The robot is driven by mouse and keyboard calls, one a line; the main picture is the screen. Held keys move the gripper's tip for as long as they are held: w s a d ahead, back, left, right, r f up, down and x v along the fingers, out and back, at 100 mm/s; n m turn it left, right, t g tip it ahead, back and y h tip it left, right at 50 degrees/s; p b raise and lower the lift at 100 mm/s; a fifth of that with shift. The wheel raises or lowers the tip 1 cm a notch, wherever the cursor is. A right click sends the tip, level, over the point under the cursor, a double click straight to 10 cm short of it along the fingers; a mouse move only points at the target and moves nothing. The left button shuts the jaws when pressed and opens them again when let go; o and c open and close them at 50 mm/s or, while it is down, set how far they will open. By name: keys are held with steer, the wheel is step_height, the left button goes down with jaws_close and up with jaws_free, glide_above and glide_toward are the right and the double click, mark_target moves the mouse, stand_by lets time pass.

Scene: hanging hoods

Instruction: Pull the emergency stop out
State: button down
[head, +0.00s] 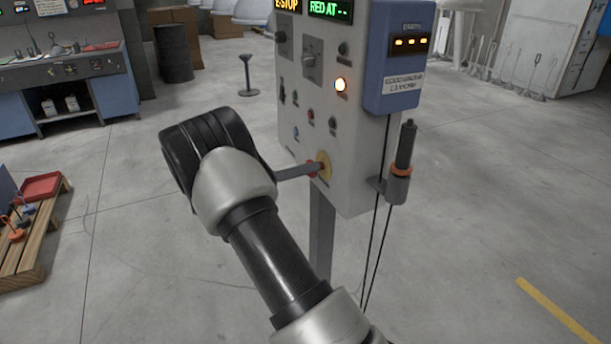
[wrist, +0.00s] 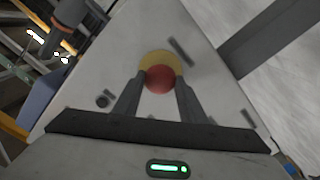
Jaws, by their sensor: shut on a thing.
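The emergency stop is a red round button (wrist: 160,79) on a yellow disc, low on the front of a pale control panel (head: 330,128). In the head view the yellow disc (head: 323,165) shows, with a little red (head: 312,168) at my fingertips. My gripper (wrist: 160,84) reaches the panel from the left in the head view. In the wrist view its two fingers lie on either side of the red button, shut on it. A display at the panel's top reads "E-STOP" and another reads "RED AT --".
A blue box (head: 400,60) and a dark-handled tool in a holder (head: 397,188) sit on the panel's right side, with cables hanging below. A lit lamp (head: 341,85) and several knobs are above. A wooden pallet (head: 28,245) stands at left.

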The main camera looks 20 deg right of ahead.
steer(key=c, duration=1.1)
jaws_free()
steer(key=shift+a, duration=0.2)
steer(key=a, duration=1.7)
steer(key=shift+s+a, duration=0.25)
steer(key=shift+s, duration=0.1)
